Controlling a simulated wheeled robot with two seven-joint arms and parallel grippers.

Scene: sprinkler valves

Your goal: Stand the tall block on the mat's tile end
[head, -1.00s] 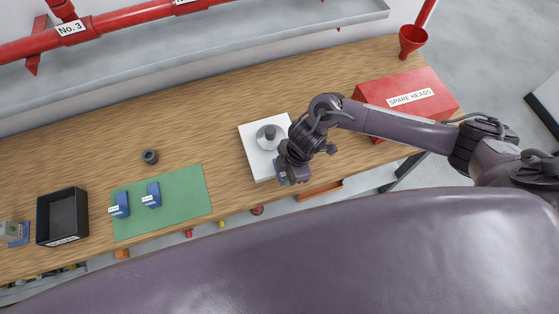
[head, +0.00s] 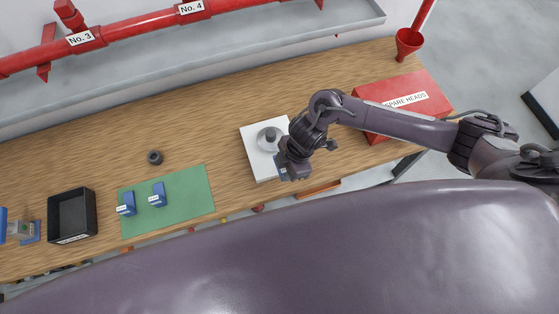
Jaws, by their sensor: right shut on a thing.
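The green mat (head: 190,213) lies flat on the wooden bench, left of centre. Two small blue blocks with white labels, one at the left (head: 126,204) and one to its right (head: 158,195), stand on its left half. My right gripper (head: 286,171) is at the front right corner of a white square plate (head: 257,166), well to the right of the mat. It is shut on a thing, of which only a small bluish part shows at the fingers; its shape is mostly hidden. I cannot tell a tile on the mat. My left gripper is not in view.
A grey round piece with a dark knob (head: 269,137) sits on the white plate. A dark ring (head: 155,157) lies behind the mat. A black tray (head: 92,207) stands left of it. A red box (head: 418,84) is at the right. The bench between mat and plate is clear.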

